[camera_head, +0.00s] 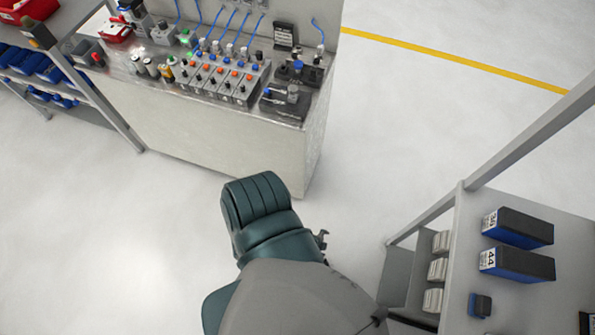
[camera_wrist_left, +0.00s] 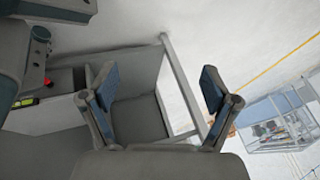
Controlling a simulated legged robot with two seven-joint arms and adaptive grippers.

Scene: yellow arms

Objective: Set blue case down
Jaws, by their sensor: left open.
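Two blue cases with dark lids and white number labels lie on the grey shelf at the right of the head view, a farther case (camera_head: 518,228) and a nearer case (camera_head: 516,264). A smaller blue block (camera_head: 480,305) sits in front of them on the same shelf. I cannot tell which one the task means. My left gripper (camera_wrist_left: 158,84) is open in the left wrist view, with nothing seen between its fingers. Grey shelf-like panels lie beyond it. I see no blue case in that view. My right gripper is not in view.
A bench (camera_head: 215,125) with switch boxes and blue cables stands at the upper left. A rack (camera_head: 75,75) with blue bins is left of it. The grey shelf (camera_head: 568,232) has a slanted post (camera_head: 530,135). The floor (camera_head: 410,120) between bench and shelf is clear.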

